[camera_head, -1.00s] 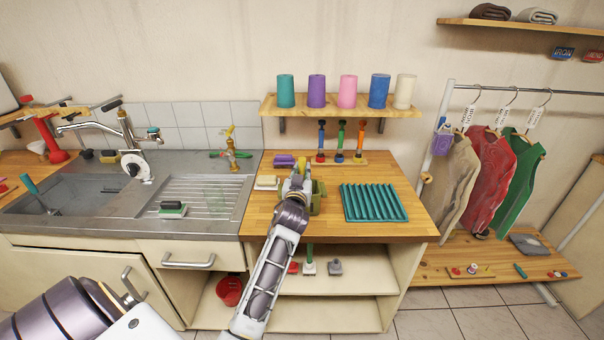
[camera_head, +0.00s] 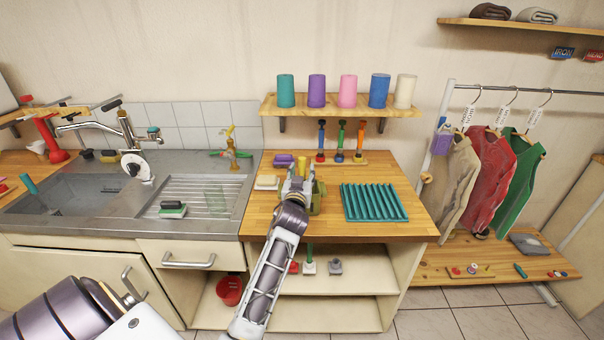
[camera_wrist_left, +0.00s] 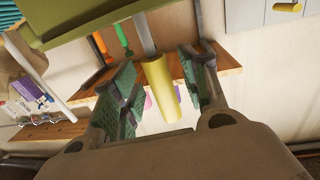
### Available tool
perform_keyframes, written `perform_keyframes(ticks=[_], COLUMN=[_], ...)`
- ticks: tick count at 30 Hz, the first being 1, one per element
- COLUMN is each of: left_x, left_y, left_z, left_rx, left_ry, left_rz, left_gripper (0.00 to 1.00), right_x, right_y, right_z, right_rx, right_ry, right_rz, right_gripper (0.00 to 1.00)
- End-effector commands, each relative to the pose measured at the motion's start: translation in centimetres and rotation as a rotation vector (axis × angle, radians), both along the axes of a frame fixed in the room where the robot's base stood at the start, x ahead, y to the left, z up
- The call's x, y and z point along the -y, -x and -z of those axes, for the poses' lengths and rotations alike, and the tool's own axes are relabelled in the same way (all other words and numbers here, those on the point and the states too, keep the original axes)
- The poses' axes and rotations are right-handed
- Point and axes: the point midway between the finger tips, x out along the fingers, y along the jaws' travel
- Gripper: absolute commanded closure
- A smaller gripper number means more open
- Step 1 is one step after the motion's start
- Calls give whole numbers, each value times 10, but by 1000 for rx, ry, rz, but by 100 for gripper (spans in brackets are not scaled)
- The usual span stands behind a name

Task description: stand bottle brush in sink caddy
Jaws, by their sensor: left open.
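My left gripper (camera_head: 298,182) is over the wooden counter, beside the olive-green sink caddy (camera_head: 318,198), and hides part of it. In the left wrist view, my left gripper (camera_wrist_left: 158,88) is open, with one green-padded finger on each side of a yellow handle (camera_wrist_left: 160,92). A grey stem (camera_wrist_left: 145,35) runs from this handle, apparently the bottle brush, to the caddy's edge (camera_wrist_left: 95,22). Gaps show between handle and fingers. The brush's lower end is hidden, so I cannot tell how it sits in the caddy. My right gripper is not in view.
A teal ribbed mat (camera_head: 374,202) lies right of the caddy. A cream block (camera_head: 267,182) and a purple sponge (camera_head: 284,160) are left and behind. Several coloured brushes (camera_head: 340,142) stand behind, under a shelf (camera_head: 338,111) with cups. The sink (camera_head: 70,192) is at left.

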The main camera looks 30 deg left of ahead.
Motion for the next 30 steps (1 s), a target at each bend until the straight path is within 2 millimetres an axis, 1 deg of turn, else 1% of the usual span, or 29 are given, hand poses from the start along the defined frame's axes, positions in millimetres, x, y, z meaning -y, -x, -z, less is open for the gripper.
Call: perform_keyframes(ticks=[18, 24, 30], left_x=[23, 28, 29], left_y=[49, 59, 62], left_z=[0, 0, -1], left_rx=[0, 1, 1], left_ry=[1, 2, 0], left_rz=[0, 0, 0], left_gripper=[56, 56, 56], right_x=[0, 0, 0], right_y=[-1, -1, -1], right_z=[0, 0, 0], right_rx=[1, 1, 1], right_ry=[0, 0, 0], right_rz=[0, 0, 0], right_gripper=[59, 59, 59])
